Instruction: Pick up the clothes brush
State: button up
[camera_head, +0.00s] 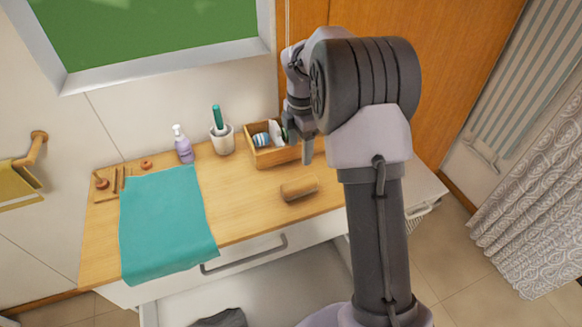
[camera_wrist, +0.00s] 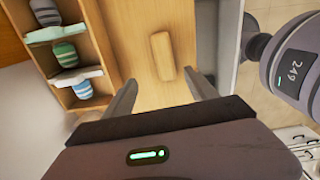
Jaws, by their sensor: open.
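The clothes brush (camera_head: 299,188) is a tan, rounded wooden block lying on the wooden cart top, near its front edge. It also shows in the wrist view (camera_wrist: 162,58), lengthwise and ahead of the fingers. My gripper (camera_wrist: 164,92) is open and empty, with the brush roughly centred between the lines of its two fingers but beyond their tips. In the head view my gripper (camera_head: 304,150) hangs over the right part of the cart top, above and behind the brush. The underside of the brush is hidden.
A wooden box (camera_head: 276,156) with compartments and rolled items stands close behind the brush. A white cup (camera_head: 222,140), a lilac pump bottle (camera_head: 183,148) and a teal cloth (camera_head: 163,220) lie further left. An open drawer (camera_head: 280,285) juts out in front. Bare wood surrounds the brush.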

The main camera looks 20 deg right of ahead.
aim_at(300, 182)
jog(key=f+b, duration=0.2)
jog(key=f, duration=0.3)
jog(key=f+b, duration=0.2)
jog(key=f, duration=0.3)
jog(key=s+f+b, duration=0.1)
jog(key=f+b, duration=0.2)
jog(key=f, duration=0.2)
jog(key=shift+f, duration=0.3)
jog(key=shift+r, duration=0.15)
grip_shut()
jog(key=shift+r, duration=0.15)
jog(key=shift+r+p, duration=0.3)
jog(key=shift+p, duration=0.2)
jog(key=r, duration=0.1)
jog(key=r+p, duration=0.2)
jog(key=shift+s+a, duration=0.1)
jog(key=shift+s, duration=0.15)
jog(key=s+a+r+p, duration=0.1)
jog(key=s+a+p, duration=0.1)
jog(key=s, duration=1.3)
jog(key=shift+s, duration=0.2)
